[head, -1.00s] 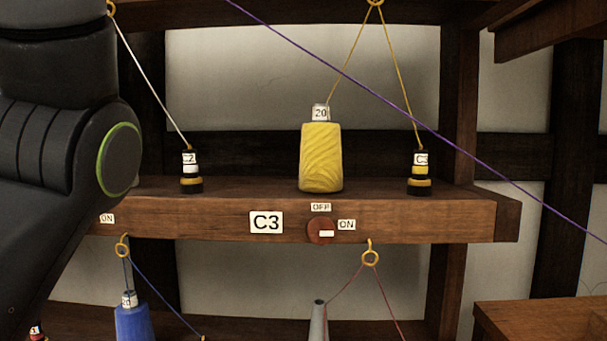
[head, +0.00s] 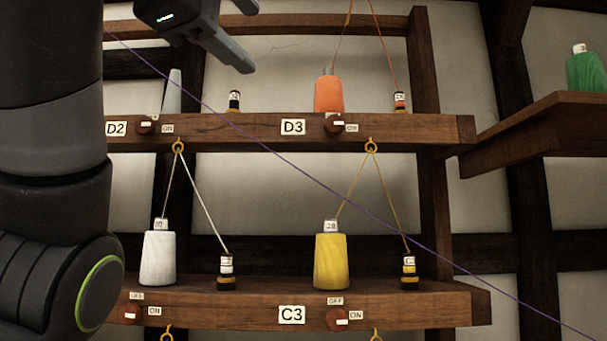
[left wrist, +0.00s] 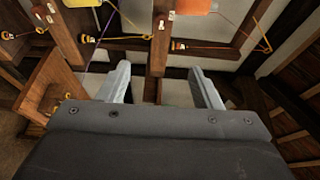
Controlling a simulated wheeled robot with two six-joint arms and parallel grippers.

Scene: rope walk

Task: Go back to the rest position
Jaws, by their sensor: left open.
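My left gripper (head: 245,38) shows at the top of the head view, in front of the upper shelf and above the D2 label. In the left wrist view its two fingers (left wrist: 162,88) stand apart with nothing between them. My left arm fills the left side of the head view. My right gripper is in neither view.
A rack holds an upper shelf (head: 225,128) and a lower shelf (head: 400,300). Orange (head: 329,95), white (head: 159,258) and yellow (head: 331,262) cones stand there. A purple line (head: 300,173) crosses diagonally. A green cone (head: 586,72) stands on a side shelf (head: 530,125).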

